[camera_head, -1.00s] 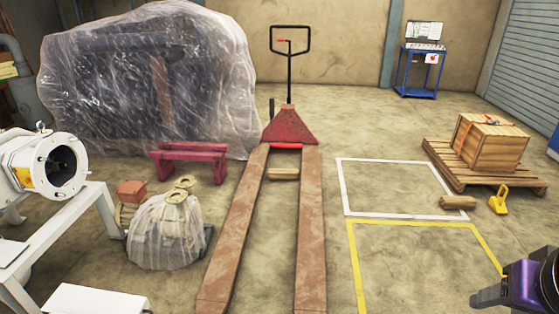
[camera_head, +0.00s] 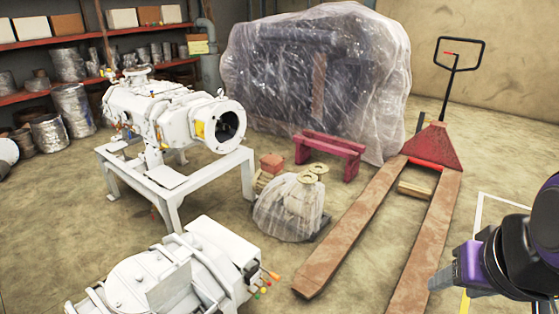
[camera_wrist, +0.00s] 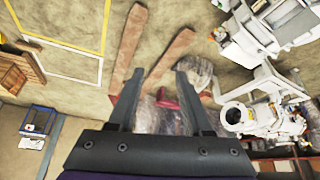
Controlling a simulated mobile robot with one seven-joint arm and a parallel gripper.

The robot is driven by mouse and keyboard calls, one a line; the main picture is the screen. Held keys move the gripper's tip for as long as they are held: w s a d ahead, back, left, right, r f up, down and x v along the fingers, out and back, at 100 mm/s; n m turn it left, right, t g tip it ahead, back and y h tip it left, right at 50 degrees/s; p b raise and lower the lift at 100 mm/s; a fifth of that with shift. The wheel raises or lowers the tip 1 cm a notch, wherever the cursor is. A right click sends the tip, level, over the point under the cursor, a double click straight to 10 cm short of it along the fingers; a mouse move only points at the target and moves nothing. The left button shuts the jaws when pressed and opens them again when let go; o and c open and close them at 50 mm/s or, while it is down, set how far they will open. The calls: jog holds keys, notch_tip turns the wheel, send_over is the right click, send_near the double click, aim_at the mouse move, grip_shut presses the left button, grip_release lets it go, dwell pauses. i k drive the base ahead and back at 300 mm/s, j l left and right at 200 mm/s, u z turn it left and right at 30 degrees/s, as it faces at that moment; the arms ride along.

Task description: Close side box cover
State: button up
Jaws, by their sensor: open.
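A white screw vacuum pump (camera_head: 150,285) stands in the near foreground of the head view, cut off by the bottom edge. A white box-like part (camera_head: 222,250) is at its right side, with small coloured knobs or leads beside it. I cannot tell which piece is the side box cover or how it stands. A second white pump (camera_head: 175,115) with a round open flange rests on a white frame behind. My gripper (camera_wrist: 158,72) is open and empty in the wrist view, with bare floor and the pallet truck beyond its fingers. It is well apart from both pumps.
A red pallet truck (camera_head: 436,150) with long rusty forks lies to the right. A plastic-wrapped machine (camera_head: 310,80) stands behind it. A small wrapped item (camera_head: 290,208) sits between frame and forks. Shelves (camera_head: 60,45) line the back left.

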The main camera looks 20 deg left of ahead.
aim_at(167, 288)
jog(key=l+u, duration=0.1)
jog(key=u, duration=1.85)
jog(key=i+l+z, duration=0.1)
jog(key=i+l, duration=0.4)
jog(key=i, duration=0.2)
jog(key=l+u, duration=0.2)
jog(key=u, duration=0.2)
jog(key=j+z, duration=0.15)
jog(key=z, duration=0.3)
